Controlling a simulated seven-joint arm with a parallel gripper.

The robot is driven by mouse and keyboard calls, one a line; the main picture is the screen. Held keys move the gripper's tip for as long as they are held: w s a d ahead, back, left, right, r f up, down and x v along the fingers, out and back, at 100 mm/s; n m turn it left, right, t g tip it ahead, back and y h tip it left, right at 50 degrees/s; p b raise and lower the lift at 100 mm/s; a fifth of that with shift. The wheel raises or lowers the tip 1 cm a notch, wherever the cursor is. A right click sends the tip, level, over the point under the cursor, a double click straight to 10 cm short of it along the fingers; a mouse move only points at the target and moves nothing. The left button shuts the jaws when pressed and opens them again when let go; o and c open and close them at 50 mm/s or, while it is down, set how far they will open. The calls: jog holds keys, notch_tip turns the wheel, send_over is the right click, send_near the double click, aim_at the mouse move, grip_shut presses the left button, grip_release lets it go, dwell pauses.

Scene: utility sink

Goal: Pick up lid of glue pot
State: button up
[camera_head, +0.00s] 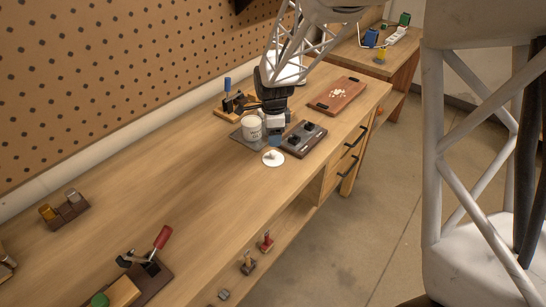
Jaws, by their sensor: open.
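The glue pot (252,129) is a pale upright pot with small markings on its side, standing on a dark grey mat (238,136) on the wooden bench. A round white lid (273,159) with a small raised middle lies flat on the bench in front of the pot, apart from it. My gripper (274,141) points down just behind and above the lid, right beside the pot. It is open, with nothing visible in it. Its fingertips are small and partly hard to make out, so its exact height over the lid cannot be told.
A dark block with black knobs (304,138) stands close at the right. A tool rack (231,105) with a blue handle is behind the pot. A reddish-brown board (337,94) lies farther back. The bench's middle (170,190) is clear; pegboard lines the left.

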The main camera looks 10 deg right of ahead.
aim_at(273, 152)
jog(key=shift+f, duration=1.3)
jog(key=shift+f, duration=2.6)
jog(key=shift+c, duration=0.3)
jog(key=c, duration=0.9)
